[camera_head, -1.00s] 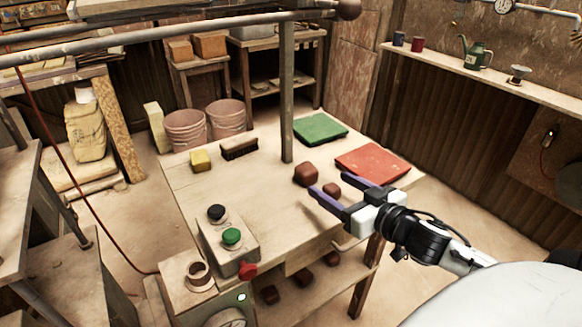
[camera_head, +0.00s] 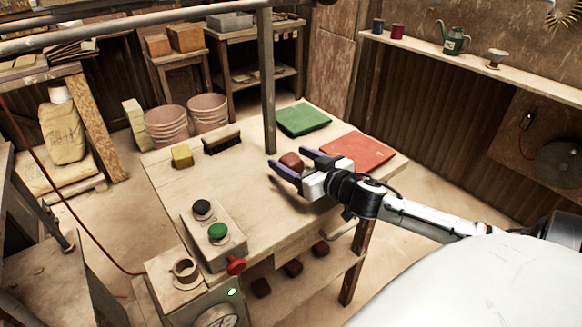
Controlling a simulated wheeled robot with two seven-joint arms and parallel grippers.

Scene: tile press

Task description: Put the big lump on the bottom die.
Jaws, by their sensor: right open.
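The big lump (camera_head: 291,161), a rounded reddish-brown block of clay, sits on the wooden table (camera_head: 225,175) in front of the green mat. My right gripper (camera_head: 286,159) comes in from the right with its two purple fingers open. The lump shows between the fingers, partly covered by them; I cannot tell whether they touch it. A smaller lump seen earlier beside it is now hidden by my gripper. I cannot make out the bottom die in this view. My left gripper is not in view.
A green mat (camera_head: 302,119) and a red mat (camera_head: 358,151) lie on the table. A metal post (camera_head: 268,85) rises behind the lump. A yellow sponge (camera_head: 181,156), a brush (camera_head: 222,142) and a button box (camera_head: 212,236) stand left. Several lumps lie on the lower shelf.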

